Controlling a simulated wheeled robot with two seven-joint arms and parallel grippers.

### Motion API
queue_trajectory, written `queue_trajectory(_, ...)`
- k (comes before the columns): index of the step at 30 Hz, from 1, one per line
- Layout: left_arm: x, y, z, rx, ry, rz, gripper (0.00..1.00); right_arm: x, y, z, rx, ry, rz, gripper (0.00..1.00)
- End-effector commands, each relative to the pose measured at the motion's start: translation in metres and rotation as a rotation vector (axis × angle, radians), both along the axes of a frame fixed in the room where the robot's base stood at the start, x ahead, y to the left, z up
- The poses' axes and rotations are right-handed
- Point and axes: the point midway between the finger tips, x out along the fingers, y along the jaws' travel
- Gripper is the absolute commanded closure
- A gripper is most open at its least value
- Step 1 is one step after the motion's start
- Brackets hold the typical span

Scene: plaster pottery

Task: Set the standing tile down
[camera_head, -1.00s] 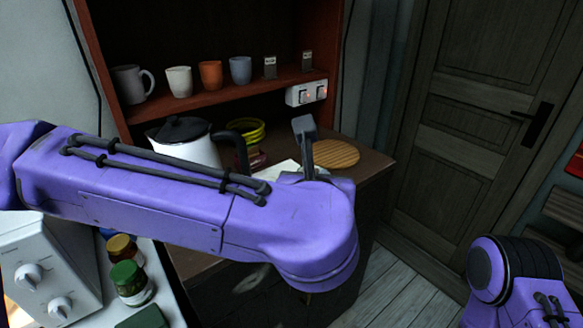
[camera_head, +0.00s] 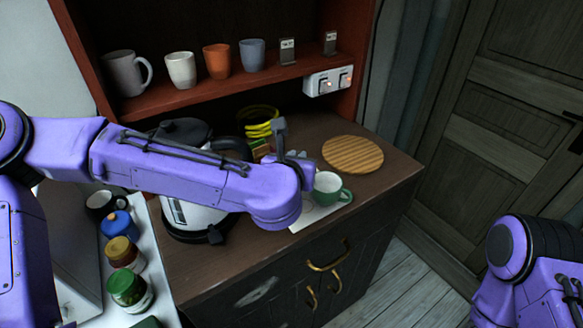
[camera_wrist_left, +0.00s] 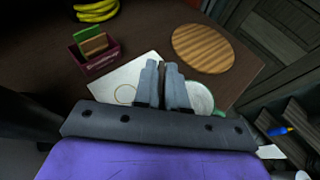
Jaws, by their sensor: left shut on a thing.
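My left gripper (camera_wrist_left: 163,88) is shut on a thin dark brown piece (camera_wrist_left: 161,70), seen nearly edge-on between the fingers in the left wrist view. It appears to be the standing tile. Whether its lower edge touches anything cannot be told. The gripper is over a white sheet (camera_wrist_left: 108,87) with a brown ring mark; the sheet also shows in the head view (camera_head: 306,216). In the head view my left arm hides most of the gripper and the tile. My right gripper is out of view; only part of that arm shows at lower right.
A dark red box (camera_wrist_left: 96,62) holds green and tan pieces. A white kettle (camera_head: 180,218) and yellow bananas (camera_wrist_left: 96,11) are nearby.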

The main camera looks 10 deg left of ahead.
Motion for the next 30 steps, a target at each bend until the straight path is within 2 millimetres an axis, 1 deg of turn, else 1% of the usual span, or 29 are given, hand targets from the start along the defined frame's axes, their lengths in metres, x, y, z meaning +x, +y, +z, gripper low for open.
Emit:
queue_trajectory(1,0.005,0.005,-0.006,-0.001,0.002,0.001,1.00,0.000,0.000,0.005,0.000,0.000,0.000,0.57)
queue_trajectory(8,0.018,0.017,-0.029,0.001,0.001,-0.001,1.00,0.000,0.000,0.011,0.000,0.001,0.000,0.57)
queue_trajectory(10,0.018,0.017,-0.044,0.003,0.002,-0.003,1.00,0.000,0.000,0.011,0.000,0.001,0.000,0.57)
queue_trajectory(13,0.018,0.017,-0.058,0.001,-0.001,-0.003,1.00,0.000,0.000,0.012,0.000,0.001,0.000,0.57)
queue_trajectory(15,0.018,0.017,-0.061,0.000,-0.003,-0.003,1.00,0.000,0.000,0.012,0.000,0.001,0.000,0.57)
queue_trajectory(21,0.018,0.017,-0.061,-0.001,-0.003,-0.003,1.00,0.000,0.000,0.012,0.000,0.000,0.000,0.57)
queue_trajectory(26,0.018,0.017,-0.067,-0.001,-0.003,-0.002,1.00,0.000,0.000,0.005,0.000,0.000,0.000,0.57)
queue_trajectory(27,0.018,0.017,-0.065,-0.001,-0.003,-0.002,0.79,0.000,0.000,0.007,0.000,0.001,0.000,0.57)
queue_trajectory(28,0.018,0.017,-0.065,-0.001,-0.003,-0.002,0.70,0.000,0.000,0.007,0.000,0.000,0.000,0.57)
queue_trajectory(29,0.018,0.017,-0.065,-0.001,-0.003,-0.002,0.64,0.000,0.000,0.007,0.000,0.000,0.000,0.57)
queue_trajectory(30,0.018,0.017,-0.065,-0.001,-0.003,-0.002,0.64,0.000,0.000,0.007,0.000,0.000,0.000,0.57)
